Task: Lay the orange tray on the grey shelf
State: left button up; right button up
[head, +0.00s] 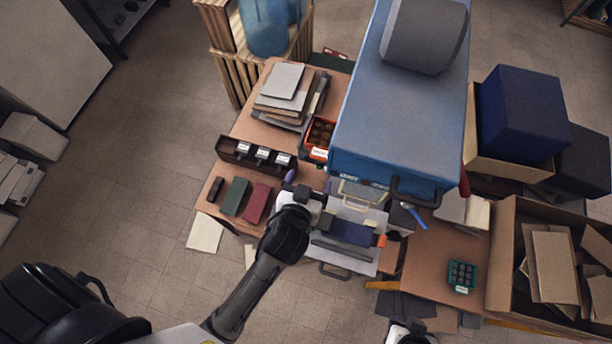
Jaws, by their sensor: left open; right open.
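The orange tray (308,149) stands on the brown table, left of the big blue case, which hides part of its right side. It holds small dark items and has a white label on its front. My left gripper (305,196) is open, in front of and below the tray in the head view and apart from it. My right gripper (408,334) is at the bottom edge, open, mostly cut off and far from the tray. A pale grey surface (345,263) shows under the blue case; I cannot tell whether it is the grey shelf.
The blue case (395,110) overhangs the table (225,200). A dark rack (235,153) with white-labelled items, stacked folders (285,80), and green and maroon books (257,204) crowd the left side. A green tray (462,274) and cardboard box (505,270) are right.

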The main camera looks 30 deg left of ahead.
pick_arm(q)
jog(key=shift+v, duration=1.1)
jog(key=s+a+f+m+g+h, duration=0.1)
jog(key=s+a+f+g, duration=0.3)
jog(key=s, duration=0.4)
jog(key=s+a+f+m+g+h, duration=0.1)
jog(key=s+a+f+m+g, duration=0.2)
jog(key=s, duration=0.5)
jog(key=a+f+g, duration=0.1)
jog(key=a+g, duration=0.1)
jog(key=shift+s+a+f+g+h, duration=0.2)
jog(key=shift+a+f+g+h, duration=0.05)
jog(key=shift+f+g+h, duration=0.1)
